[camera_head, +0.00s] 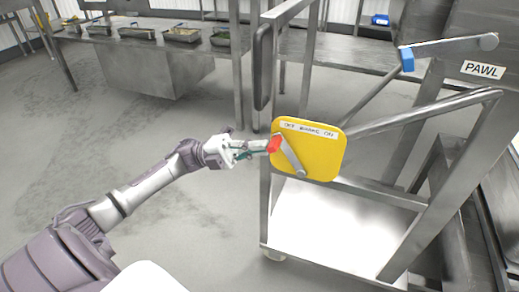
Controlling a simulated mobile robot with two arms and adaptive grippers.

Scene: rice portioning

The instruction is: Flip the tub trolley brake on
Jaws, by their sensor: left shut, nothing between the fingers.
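The tub trolley (345,228) is a steel frame with a flat lower shelf, at centre right in the head view. A yellow brake plate (322,158) is fixed to its near left side, with a label along the top reading OFF, BRAKE, ON. A grey brake lever (291,158) with a red tip (274,145) leans up and left, toward the OFF end. My left gripper (262,147) is shut with nothing in it, its fingertips close to the left side of the red tip. I cannot tell whether they touch. My right gripper is out of view.
A lever with a blue end (407,59) and a PAWL label (483,70) are at the upper right. A steel table (140,50) with several trays stands at the back left. The floor (120,125) on the left is clear.

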